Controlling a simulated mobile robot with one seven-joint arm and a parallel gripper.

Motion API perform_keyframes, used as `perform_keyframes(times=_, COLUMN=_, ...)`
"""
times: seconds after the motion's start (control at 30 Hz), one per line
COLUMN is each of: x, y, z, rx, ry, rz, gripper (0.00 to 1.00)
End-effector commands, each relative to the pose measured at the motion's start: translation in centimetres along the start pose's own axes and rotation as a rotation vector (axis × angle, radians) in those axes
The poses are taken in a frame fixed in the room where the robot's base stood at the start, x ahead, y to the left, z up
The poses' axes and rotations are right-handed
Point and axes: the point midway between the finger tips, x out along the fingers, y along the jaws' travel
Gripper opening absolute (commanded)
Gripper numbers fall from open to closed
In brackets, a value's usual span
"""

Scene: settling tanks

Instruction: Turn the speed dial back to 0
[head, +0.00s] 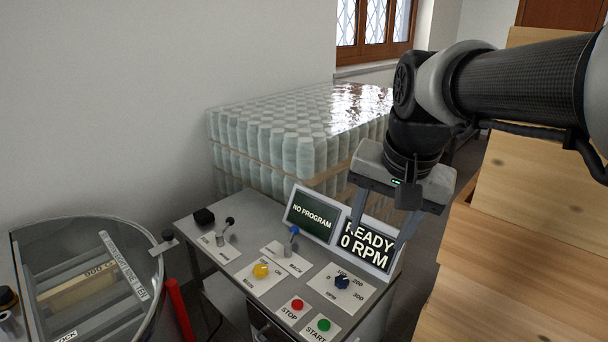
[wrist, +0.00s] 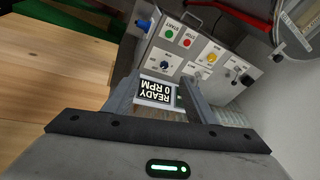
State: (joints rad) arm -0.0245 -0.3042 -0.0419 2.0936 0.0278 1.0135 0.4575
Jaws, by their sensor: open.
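The speed dial (head: 342,282) is a small dark blue knob on a white RPM plate marked 0 to 300, at the right of the grey control panel. I cannot tell exactly which mark it points to. It also shows in the wrist view (wrist: 165,66), beyond the fingertips. My gripper (head: 376,236) is open and empty, above and to the right of the dial, in front of the display (head: 366,246) that reads READY 0 RPM. In the wrist view that display shows between the open fingers (wrist: 160,78). The gripper is apart from the dial.
Close to the dial are a red STOP button (head: 297,304) and a green START button (head: 323,325). A yellow knob (head: 261,270), a blue-tipped lever (head: 294,231) and a NO PROGRAM screen (head: 311,216) are further left. A glass-topped tank (head: 85,270) stands left; wooden boxes (head: 510,270) stand right.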

Motion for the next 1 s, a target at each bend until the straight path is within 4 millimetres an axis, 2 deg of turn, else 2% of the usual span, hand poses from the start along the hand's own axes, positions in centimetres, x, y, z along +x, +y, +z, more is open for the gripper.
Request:
perform_keyframes(times=0.03, x=2.0, y=-0.9, z=-1.9, rx=0.086, ry=-0.033, rz=0.017, gripper=0.51)
perform_keyframes(times=0.17, x=6.1, y=-3.0, z=-6.3, rx=0.329, ry=-0.094, rz=0.066, gripper=0.51)
perform_keyframes(times=0.2, x=7.7, y=-3.6, z=-7.6, rx=0.402, ry=-0.109, rz=0.086, gripper=0.51)
perform_keyframes(times=0.27, x=10.3, y=-4.4, z=-9.4, rx=0.513, ry=-0.128, rz=0.118, gripper=0.51)
perform_keyframes(times=0.4, x=16.8, y=-5.9, z=-12.6, rx=0.748, ry=-0.157, rz=0.200, gripper=0.51)
perform_keyframes(times=0.5, x=20.9, y=-6.6, z=-13.8, rx=0.880, ry=-0.164, rz=0.252, gripper=0.51)
perform_keyframes(times=0.6, x=23.8, y=-7.0, z=-14.5, rx=0.970, ry=-0.164, rz=0.290, gripper=0.51)
perform_keyframes(times=0.77, x=25.8, y=-7.1, z=-14.8, rx=1.035, ry=-0.162, rz=0.318, gripper=0.51)
perform_keyframes(times=0.87, x=26.6, y=-7.0, z=-14.6, rx=1.041, ry=-0.162, rz=0.320, gripper=0.51)
perform_keyframes(times=1.0, x=28.6, y=-6.6, z=-13.9, rx=1.040, ry=-0.163, rz=0.321, gripper=0.51)
